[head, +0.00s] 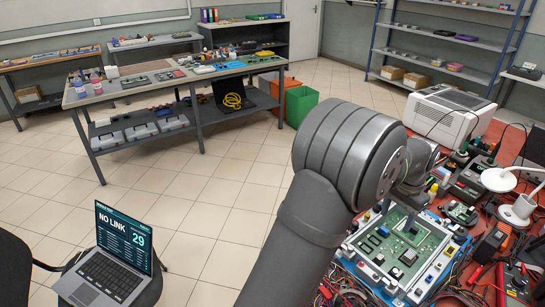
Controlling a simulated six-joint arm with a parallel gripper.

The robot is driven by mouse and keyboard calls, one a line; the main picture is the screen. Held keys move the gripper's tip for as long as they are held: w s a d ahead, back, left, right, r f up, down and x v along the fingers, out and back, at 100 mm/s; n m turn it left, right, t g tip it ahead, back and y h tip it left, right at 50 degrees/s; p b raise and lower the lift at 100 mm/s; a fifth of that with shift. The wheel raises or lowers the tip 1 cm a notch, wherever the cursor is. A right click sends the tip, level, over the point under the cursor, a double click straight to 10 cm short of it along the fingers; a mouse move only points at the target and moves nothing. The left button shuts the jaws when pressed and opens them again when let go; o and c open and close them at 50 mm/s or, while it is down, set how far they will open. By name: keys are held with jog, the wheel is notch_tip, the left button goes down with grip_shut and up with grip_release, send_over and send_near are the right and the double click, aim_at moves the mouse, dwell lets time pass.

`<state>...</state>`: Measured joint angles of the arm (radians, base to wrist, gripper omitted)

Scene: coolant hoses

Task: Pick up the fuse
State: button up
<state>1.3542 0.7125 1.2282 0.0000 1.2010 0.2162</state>
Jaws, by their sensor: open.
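I cannot make out a fuse for certain; the small parts on the bench are too small to tell apart. A green circuit board (420,243) lies in a pale blue-and-white frame (443,277) on the cluttered red bench at the right. Several small dark components sit on the board. My wrist bends down behind the arm, above the bench near the board's far edge.
Cables, tools and a white lamp (517,207) crowd the bench right of the board. A white machine (447,115) stands behind it. A laptop (110,268) reading "NO LINK" and "29" sits at lower left. The tiled floor between the benches is open.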

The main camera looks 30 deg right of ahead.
jog(key=shift+c, duration=1.4)
jog(key=n+h, duration=0.1)
jog(key=h, duration=0.3)
send_near(380, 256)
jog(key=x, duration=0.8)
jog(key=shift+s+f, duration=0.1)
jog(key=shift+f, duration=0.2)
grip_shut()
